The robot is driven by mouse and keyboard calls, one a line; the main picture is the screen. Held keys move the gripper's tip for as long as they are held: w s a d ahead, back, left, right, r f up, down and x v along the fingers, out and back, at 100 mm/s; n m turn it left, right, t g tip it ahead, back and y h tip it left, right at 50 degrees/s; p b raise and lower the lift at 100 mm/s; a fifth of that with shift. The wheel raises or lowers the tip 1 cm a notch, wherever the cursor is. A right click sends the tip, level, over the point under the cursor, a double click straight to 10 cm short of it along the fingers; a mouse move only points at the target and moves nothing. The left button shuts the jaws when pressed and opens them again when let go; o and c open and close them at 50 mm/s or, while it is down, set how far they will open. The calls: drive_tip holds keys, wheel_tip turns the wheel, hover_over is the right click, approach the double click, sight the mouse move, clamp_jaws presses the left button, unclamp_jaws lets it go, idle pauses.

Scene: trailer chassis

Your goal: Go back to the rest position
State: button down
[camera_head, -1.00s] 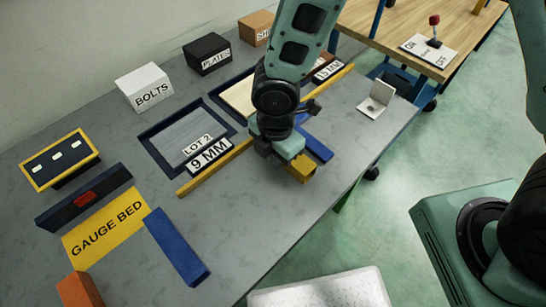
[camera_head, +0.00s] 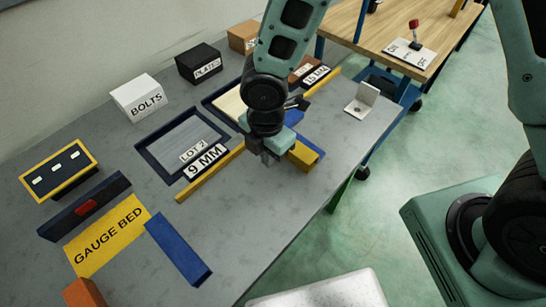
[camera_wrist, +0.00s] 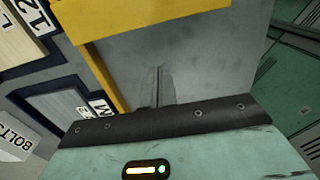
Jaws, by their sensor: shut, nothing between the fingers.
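My gripper (camera_head: 268,158) hangs over the grey workbench (camera_head: 235,215), just in front of the yellow strip (camera_head: 210,173) and left of a yellow block (camera_head: 303,155). Its fingers are together and empty. In the wrist view the closed fingers (camera_wrist: 160,88) point at bare grey bench top, with the yellow block (camera_wrist: 150,18) across the top of the picture. My arm hides part of the trays behind the gripper. The height of the fingertips above the bench is hard to tell.
A blue bar (camera_head: 310,143) lies by the yellow block. The LOT 2 tray (camera_head: 180,143) and 9 MM label (camera_head: 206,161) are behind left.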

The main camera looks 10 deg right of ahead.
wheel_tip(320, 180, up, 6)
drive_tip(key=r, duration=0.1)
drive_tip(key=s+d+r+m, duration=0.6)
drive_tip(key=s+r+m, duration=0.6)
drive_tip(key=m, duration=0.5)
drive_tip(key=shift+s+d+y+p, duration=0.2)
drive_tip(key=shift+s+y+p, duration=0.15)
drive_tip(key=shift+s, duration=0.25)
drive_tip(key=shift+d+r, duration=0.1)
